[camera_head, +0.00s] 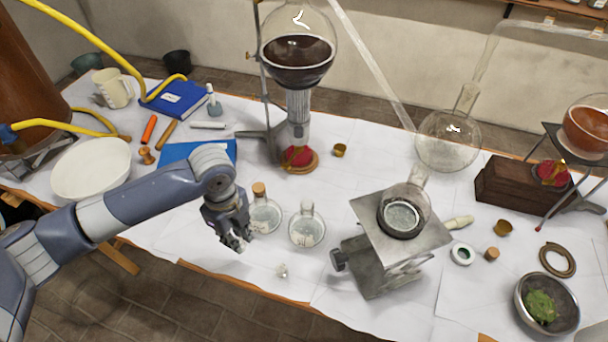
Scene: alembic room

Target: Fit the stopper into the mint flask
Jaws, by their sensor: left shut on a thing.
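Two small clear flasks stand side by side on the white-covered table. The left flask (264,216) has a cork (259,190) in its neck. The right flask (307,232) shows no cork; I cannot tell whether its mouth is open. Both seem to bear small labels too small to read, so I cannot tell which is the mint one. A small clear glass piece (282,270), perhaps a stopper, lies in front of them. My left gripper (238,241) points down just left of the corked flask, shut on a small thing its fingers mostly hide. My right gripper is out of view.
A metal jack stand (388,258) with a glass vessel (405,212) stands to the right. A tall stand with a dark-filled flask (298,62) rises behind. A white bowl (92,170) and blue books (175,98) lie left. The table's front edge is close to the gripper.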

